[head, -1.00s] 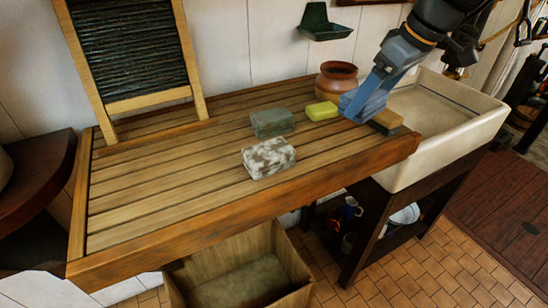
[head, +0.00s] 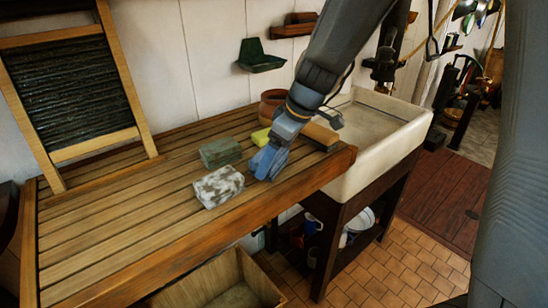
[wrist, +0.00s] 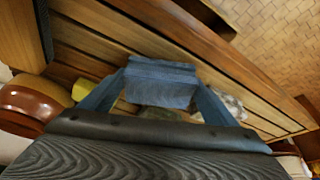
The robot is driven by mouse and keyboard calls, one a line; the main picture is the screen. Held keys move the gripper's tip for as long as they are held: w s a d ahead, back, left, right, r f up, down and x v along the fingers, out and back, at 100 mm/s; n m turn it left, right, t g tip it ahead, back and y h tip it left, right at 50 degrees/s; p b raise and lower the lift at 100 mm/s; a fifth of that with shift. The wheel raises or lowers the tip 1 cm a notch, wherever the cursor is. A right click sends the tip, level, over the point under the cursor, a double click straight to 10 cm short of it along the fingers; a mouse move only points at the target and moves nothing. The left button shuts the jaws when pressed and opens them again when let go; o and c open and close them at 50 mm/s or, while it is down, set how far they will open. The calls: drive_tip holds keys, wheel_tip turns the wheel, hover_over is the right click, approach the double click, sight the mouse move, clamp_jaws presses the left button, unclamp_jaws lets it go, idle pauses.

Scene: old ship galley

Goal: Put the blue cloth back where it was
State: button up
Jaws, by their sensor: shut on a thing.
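The blue cloth (wrist: 161,82) is a small folded bundle pinched between the two blue fingers of my gripper (wrist: 160,98) in the wrist view. In the head view my gripper (head: 268,160) hangs low over the front right part of the slatted wooden board (head: 110,225). The cloth (head: 264,168) shows there as a blue patch at the fingertips, hard to tell apart from the fingers. The fingertips are just right of a white and grey mottled block (head: 219,187). I cannot tell whether the cloth touches the board.
A grey-green block (head: 220,152), a yellow block (head: 262,139), a brown pot (head: 272,104) and a tan block (head: 321,136) surround my gripper. A washboard (head: 72,95) leans at left. A pale sink (head: 385,150) adjoins at right. The board's front left is clear.

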drive_tip(key=shift+f, duration=0.4)
drive_tip(key=shift+f, duration=0.15)
drive_tip(key=o, duration=1.1)
drive_tip(key=shift+r, duration=0.35)
drive_tip(key=b+v, duration=0.3)
drive_tip(key=v, duration=0.8)
drive_tip(key=s+d+f+m+h, duration=0.1)
drive_tip(key=s+d+f+m, duration=0.4)
drive_tip(key=f, duration=0.3)
drive_tip(key=s+d+f+m+g+h, duration=0.1)
drive_tip(key=s+d+f+m+h, duration=0.1)
drive_tip(key=s+d+f+m, duration=0.3)
wheel_tip(320, 180, down, 4)
drive_tip(key=shift+s+d+f+m+h, duration=0.1)
drive_tip(key=shift+s+d+m+h, duration=0.15)
drive_tip(key=shift+s+m, duration=0.7)
